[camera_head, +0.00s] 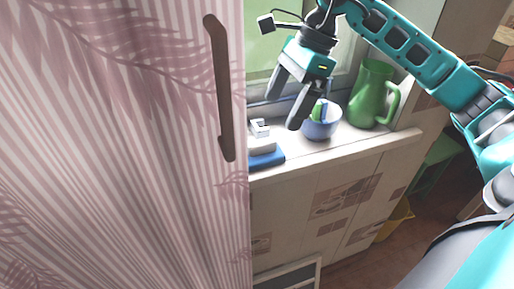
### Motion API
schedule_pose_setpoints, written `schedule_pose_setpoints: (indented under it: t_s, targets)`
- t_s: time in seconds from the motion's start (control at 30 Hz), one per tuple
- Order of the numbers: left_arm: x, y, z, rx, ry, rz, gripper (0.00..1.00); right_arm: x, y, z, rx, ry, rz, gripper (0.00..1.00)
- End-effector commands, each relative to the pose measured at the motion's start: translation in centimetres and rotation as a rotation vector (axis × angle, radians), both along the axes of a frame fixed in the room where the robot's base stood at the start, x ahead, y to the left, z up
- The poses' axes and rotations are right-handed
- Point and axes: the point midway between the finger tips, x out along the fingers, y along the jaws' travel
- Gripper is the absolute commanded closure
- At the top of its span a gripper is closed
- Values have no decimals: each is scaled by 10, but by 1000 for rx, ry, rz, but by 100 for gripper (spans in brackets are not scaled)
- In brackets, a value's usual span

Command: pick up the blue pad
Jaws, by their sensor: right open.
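A flat blue thing (270,158), which looks like the blue pad, lies on the window counter (345,144). The cabinet door hides its left part, and a white object (262,143) stands on or just behind it. My right gripper (283,108) is open and empty, fingers pointing down, above and to the right of the blue thing. It appears apart from everything on the counter. My left gripper is not in view.
A blue bowl (321,129) holding a green and blue item (319,110) stands just right of my right gripper's fingers. A green jug (373,98) stands farther right. A striped pink cabinet door (120,150) with a brown handle (221,90) fills the left side.

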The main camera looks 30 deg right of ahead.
Motion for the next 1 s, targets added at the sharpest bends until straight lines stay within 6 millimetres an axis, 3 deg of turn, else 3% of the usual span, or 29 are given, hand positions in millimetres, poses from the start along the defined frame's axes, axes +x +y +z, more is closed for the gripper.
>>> schedule_pose_setpoints:
  t_s: [0.03, 0.2, 0.47, 0.7, 1.0]
  targets:
    - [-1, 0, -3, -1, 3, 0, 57, 1, 5, -12, 2, 4, 2, 6]
    - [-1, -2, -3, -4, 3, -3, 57, 3, 15, -36, 1, 1, 2, 6]
    - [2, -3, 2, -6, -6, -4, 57, 6, 26, -54, 3, 1, 3, 6]
    - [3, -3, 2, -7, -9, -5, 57, 10, 43, -84, 3, 1, 1, 6]
    - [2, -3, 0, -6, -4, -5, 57, 11, 45, -89, 2, -1, 0, 6]
